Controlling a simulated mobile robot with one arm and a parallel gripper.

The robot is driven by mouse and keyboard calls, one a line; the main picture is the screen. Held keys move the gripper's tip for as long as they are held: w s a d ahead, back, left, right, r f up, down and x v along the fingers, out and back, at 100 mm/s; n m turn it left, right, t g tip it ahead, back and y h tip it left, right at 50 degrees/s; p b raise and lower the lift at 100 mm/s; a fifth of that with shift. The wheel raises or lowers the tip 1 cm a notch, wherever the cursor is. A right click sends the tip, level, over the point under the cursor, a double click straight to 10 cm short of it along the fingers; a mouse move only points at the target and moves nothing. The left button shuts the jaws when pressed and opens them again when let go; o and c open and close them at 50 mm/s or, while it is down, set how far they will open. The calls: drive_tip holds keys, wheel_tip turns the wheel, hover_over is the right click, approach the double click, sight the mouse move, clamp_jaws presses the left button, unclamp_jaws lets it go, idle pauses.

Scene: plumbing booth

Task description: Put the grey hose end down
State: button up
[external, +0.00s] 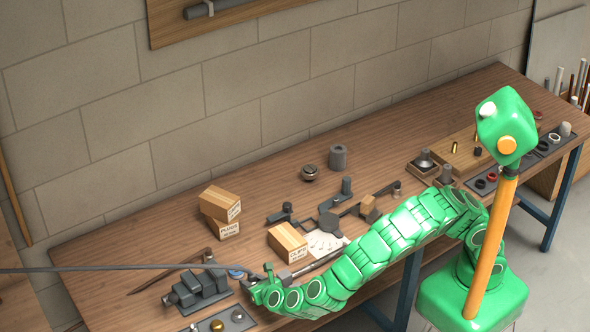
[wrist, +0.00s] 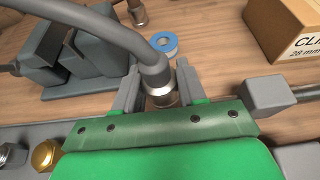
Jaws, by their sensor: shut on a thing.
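The grey hose (external: 130,268) runs in from the left edge of the external view to my gripper (external: 258,284), which is at the front left part of the bench. In the wrist view the hose end (wrist: 153,72), with a silver metal collar, stands between the two fingers of my gripper (wrist: 158,88). The gripper is shut on it. The hose bends away to the upper left. The tip of the hose end is hidden behind my gripper body, so I cannot tell whether it touches anything below.
A dark grey vise (external: 196,287) stands just left of my gripper, and a blue tape roll (wrist: 164,42) lies beyond it. A cardboard box (external: 288,241) is to the right. Brass and steel fittings (wrist: 46,154) sit on a grey tray at front left. Bare wood shows behind the vise.

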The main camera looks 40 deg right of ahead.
drive_tip(key=shift+f, duration=1.55)
drive_tip(key=o, duration=1.1)
drive_tip(key=shift+f, duration=0.1)
drive_tip(key=shift+c, duration=0.2)
drive_tip(key=shift+s+r, duration=0.25)
drive_tip(key=v, duration=1.1)
drive_tip(key=shift+s+r, duration=0.15)
drive_tip(key=shift+s, duration=0.05)
